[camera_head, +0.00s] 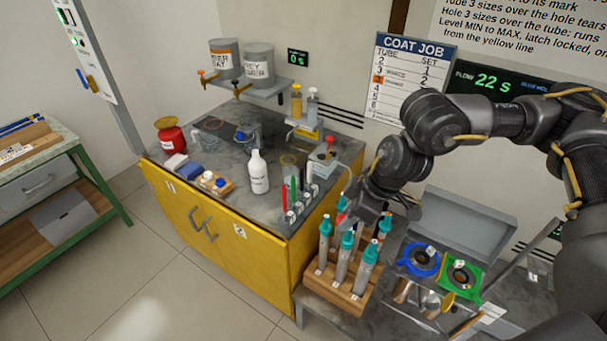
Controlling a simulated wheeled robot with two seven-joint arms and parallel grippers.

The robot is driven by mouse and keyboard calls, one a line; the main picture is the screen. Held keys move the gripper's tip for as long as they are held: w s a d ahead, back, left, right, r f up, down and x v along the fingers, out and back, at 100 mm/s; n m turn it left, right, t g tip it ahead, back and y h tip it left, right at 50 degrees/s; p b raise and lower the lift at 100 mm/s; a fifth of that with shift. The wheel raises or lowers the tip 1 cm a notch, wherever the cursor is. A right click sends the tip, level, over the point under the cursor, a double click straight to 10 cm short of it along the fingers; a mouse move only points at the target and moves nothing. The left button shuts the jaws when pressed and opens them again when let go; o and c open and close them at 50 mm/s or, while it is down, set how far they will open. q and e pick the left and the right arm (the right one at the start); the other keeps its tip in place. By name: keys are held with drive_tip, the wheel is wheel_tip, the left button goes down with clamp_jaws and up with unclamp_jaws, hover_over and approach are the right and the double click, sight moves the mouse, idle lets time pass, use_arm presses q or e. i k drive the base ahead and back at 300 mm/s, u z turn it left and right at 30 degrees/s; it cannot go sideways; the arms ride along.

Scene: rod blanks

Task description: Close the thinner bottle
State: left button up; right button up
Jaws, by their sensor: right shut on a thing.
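A white bottle (259,174) with a narrow neck stands upright on the grey top of the yellow cabinet. Its label is too small to read, and I cannot tell whether a cap is on it. My right gripper (368,212) is low over the back of a wooden tube rack, well to the right of the bottle and apart from it. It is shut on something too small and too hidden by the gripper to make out. My left gripper is out of view.
The wooden rack (325,283) holds several teal-capped tubes close below my right gripper. Small parts on a wooden block (222,191), a red container (170,137) and upright coloured tubes (284,200) surround the bottle.

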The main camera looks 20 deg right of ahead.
sight(257, 168)
drive_tip(key=z, duration=0.2)
drive_tip(key=i, duration=1)
drive_tip(key=u, duration=0.05)
